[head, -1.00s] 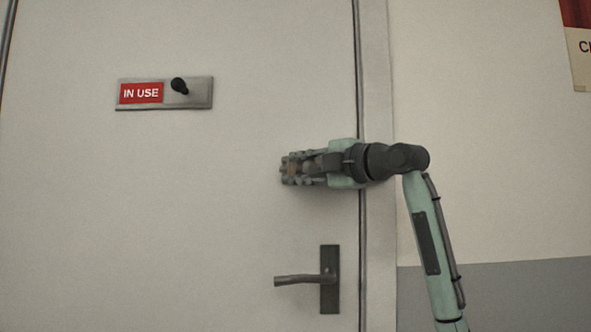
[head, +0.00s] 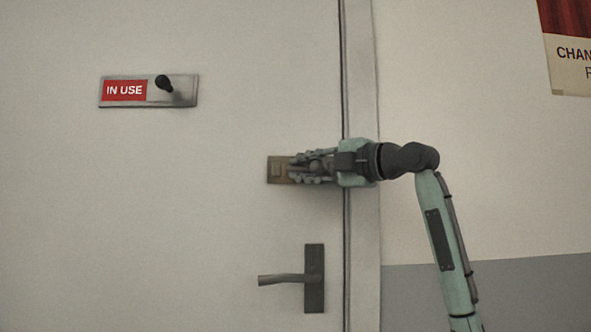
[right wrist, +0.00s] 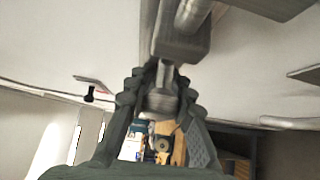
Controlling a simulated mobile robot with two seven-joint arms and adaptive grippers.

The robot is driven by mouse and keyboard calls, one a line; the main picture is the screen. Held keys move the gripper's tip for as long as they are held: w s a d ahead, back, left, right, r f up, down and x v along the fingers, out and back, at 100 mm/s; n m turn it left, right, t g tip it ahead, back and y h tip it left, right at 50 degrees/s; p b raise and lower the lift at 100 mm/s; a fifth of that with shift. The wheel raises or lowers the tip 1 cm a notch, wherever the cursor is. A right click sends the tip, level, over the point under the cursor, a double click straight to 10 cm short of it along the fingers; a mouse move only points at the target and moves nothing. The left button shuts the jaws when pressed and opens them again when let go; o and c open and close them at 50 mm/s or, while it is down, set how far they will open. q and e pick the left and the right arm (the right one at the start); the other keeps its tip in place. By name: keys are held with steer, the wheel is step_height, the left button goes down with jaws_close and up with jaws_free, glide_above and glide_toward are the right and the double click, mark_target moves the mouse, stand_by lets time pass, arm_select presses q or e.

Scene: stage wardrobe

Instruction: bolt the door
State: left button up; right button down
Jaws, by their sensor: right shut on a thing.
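The door (head: 200,220) is pale and looks shut in its frame. A brass-brown bolt plate (head: 276,170) shows on the door left of my right gripper (head: 293,168), above the lever handle. The gripper reaches in from the right across the door edge and covers the rest of the bolt. In the right wrist view, the bolt's plate and rod (right wrist: 185,35) are close, and a knob (right wrist: 161,101) stands between my fingers (right wrist: 160,85), which are shut on it. Whether the rod enters the frame is hidden. My left gripper is out of view.
A lever handle (head: 290,280) sits below the bolt. A red "IN USE" sign plate (head: 125,90) with a black knob (head: 164,84) is at upper left. The door frame (head: 361,80) and a wall with a poster (head: 570,75) are to the right.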

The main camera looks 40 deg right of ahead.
steer(key=c, duration=1.8)
jaws_free()
steer(key=shift+d, duration=0.15)
steer(key=o, duration=0.5)
steer(key=shift+s+d, duration=0.15)
steer(key=v, duration=1.2)
steer(key=shift+f, duration=0.1)
